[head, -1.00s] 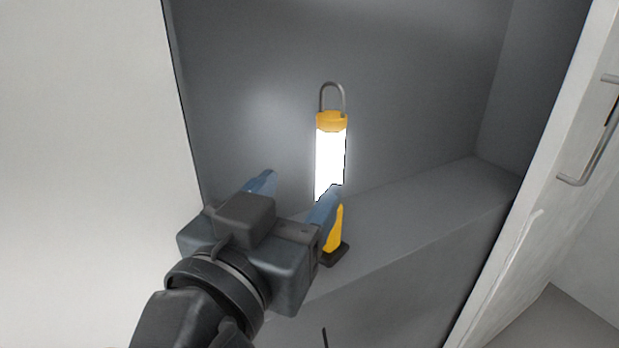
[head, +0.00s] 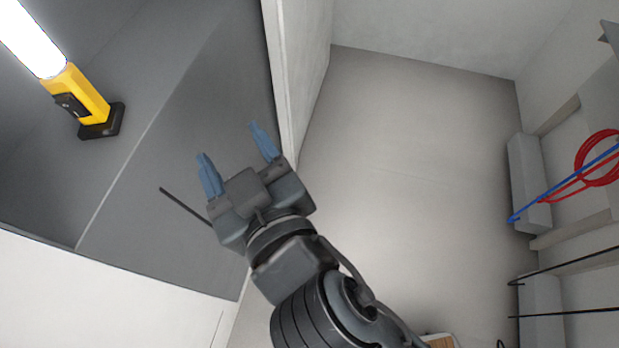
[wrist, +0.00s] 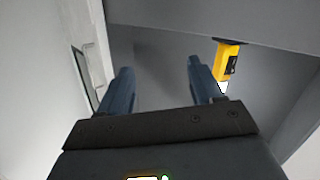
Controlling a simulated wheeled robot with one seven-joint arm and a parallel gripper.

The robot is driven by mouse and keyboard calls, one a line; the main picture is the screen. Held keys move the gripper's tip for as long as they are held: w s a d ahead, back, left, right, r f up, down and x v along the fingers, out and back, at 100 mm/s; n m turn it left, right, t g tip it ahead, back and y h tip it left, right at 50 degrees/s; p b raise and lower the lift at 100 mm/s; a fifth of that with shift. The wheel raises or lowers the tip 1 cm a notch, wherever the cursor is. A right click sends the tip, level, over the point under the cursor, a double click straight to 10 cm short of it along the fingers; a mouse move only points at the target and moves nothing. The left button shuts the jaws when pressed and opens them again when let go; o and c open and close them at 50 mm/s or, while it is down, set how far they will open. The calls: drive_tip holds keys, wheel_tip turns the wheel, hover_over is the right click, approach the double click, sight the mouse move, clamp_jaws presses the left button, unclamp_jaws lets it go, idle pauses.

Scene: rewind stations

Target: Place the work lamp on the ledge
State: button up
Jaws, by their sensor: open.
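The work lamp (head: 83,97) has a yellow body, a dark base and a lit white tube. It stands on the grey ledge (head: 150,65) inside the cabinet, at the upper left of the head view, with its top cut off by the picture edge. My gripper (head: 237,142) is open and empty, apart from the lamp, to its right and in front of the ledge. In the wrist view the lamp (wrist: 228,62) shows beyond the right finger, and the open fingers (wrist: 157,85) have nothing between them.
The open cabinet door (head: 298,75) stands close to the right of my gripper. A thin dark rod (head: 183,204) shows beside it. Red cable (head: 598,160) and a blue bar hang at the far right wall. The pale floor (head: 420,150) between is clear.

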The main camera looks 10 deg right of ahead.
drive_tip(key=s+d+f+m+g+h, duration=0.1)
drive_tip(key=s+d+f, duration=0.35)
drive_tip(key=d, duration=0.35)
drive_tip(key=s+d+f, duration=0.4)
drive_tip(key=s+d, duration=0.1)
drive_tip(key=d, duration=0.3)
drive_tip(key=s+d+r+m+h, duration=0.2)
drive_tip(key=s+d, duration=0.3)
drive_tip(key=s, duration=0.2)
drive_tip(key=s+d+r+m+h, duration=0.2)
drive_tip(key=s+d, duration=0.3)
drive_tip(key=s, duration=0.3)
drive_tip(key=shift+s+d+r+m+h, duration=0.2)
drive_tip(key=shift+d+m+h, duration=0.2)
drive_tip(key=shift+m, duration=0.4)
drive_tip(key=shift+r, duration=0.1)
drive_tip(key=shift+r+p, duration=0.4)
drive_tip(key=shift+p, duration=0.1)
